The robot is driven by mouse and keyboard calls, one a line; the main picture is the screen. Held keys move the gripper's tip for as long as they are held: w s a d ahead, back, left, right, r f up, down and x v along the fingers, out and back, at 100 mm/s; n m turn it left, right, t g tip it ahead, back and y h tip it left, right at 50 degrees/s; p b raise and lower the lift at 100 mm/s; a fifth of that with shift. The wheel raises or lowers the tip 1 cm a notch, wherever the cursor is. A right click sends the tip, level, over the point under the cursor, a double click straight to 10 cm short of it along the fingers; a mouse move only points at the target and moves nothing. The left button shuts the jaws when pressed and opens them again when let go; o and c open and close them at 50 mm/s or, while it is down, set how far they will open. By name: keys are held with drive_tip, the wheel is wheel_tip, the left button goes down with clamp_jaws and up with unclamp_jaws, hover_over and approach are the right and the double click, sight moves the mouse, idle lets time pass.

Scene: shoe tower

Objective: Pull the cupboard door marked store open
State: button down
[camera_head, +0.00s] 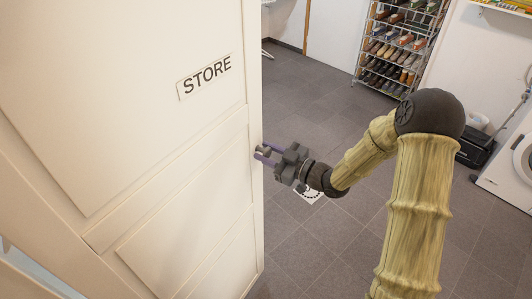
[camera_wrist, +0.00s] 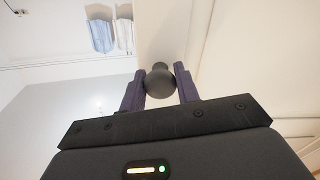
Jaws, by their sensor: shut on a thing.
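The white cupboard door (camera_head: 185,160) with the STORE sign (camera_head: 205,77) fills the left of the head view. It stands swung out from the frame at the lower left. My gripper (camera_head: 263,155) is at the door's free edge, shut on a dark round knob. In the wrist view the knob (camera_wrist: 160,82) sits between the two purple fingers of my gripper (camera_wrist: 160,90). The door's pale surface (camera_wrist: 230,50) rises behind it in the wrist view.
A shoe rack (camera_head: 400,45) with several pairs stands at the back. A white washing machine (camera_head: 510,165) and a black box (camera_head: 475,148) are at the right.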

drive_tip(key=c, duration=1)
unclamp_jaws()
drive_tip(key=shift+c, duration=0.2)
drive_tip(key=b+v, duration=0.2)
drive_tip(key=v, duration=1.5)
drive_tip(key=shift+d+f, duration=0.1)
